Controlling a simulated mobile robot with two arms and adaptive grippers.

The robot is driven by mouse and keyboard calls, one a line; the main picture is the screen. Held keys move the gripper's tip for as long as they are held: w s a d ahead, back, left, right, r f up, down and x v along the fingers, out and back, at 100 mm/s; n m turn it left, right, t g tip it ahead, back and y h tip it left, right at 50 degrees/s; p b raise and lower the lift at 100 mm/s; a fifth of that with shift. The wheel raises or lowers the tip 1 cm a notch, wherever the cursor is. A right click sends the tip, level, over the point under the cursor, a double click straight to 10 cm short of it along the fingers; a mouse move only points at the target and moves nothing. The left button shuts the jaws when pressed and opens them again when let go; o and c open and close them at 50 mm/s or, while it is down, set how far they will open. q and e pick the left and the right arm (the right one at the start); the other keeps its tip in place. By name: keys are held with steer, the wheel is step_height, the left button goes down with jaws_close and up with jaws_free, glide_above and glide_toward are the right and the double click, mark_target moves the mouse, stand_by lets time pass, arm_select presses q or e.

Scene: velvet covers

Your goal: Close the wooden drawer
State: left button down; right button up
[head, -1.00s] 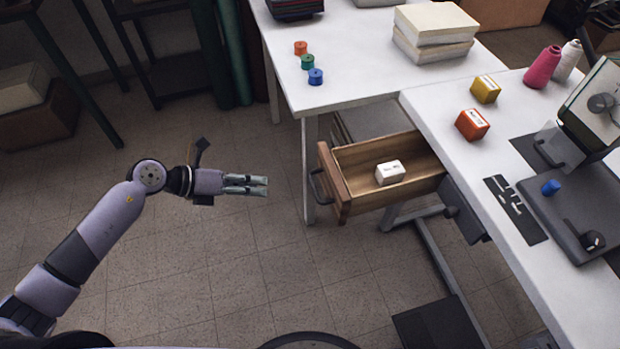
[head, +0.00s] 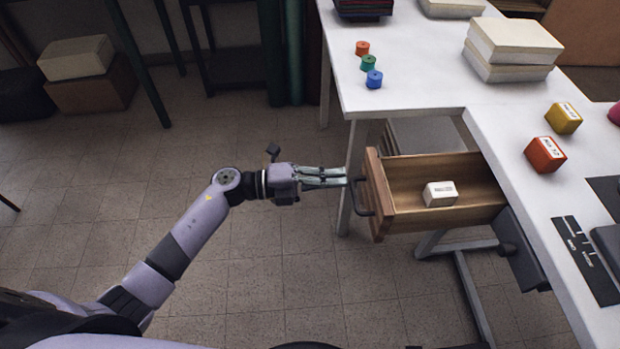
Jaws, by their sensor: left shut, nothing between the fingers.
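The wooden drawer (head: 378,200) stands pulled out from under the white table, its front facing left. A dark handle (head: 361,196) is on its front. A small white box (head: 440,193) lies inside the drawer. My left gripper (head: 345,177) is shut and empty. Its fingertips point right, right at the drawer front near the handle; I cannot tell whether they touch. My right gripper is not in view.
The white table (head: 480,140) carries an orange box (head: 545,154), a yellow box (head: 563,118), a stack of pale blocks (head: 510,50) and several coloured spools. A table leg (head: 352,170) stands just behind the drawer front. The floor (head: 290,260) in front is clear.

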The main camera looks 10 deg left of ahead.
mark_target(369, 177)
arm_select(q)
steer(key=shift+x, duration=2.3)
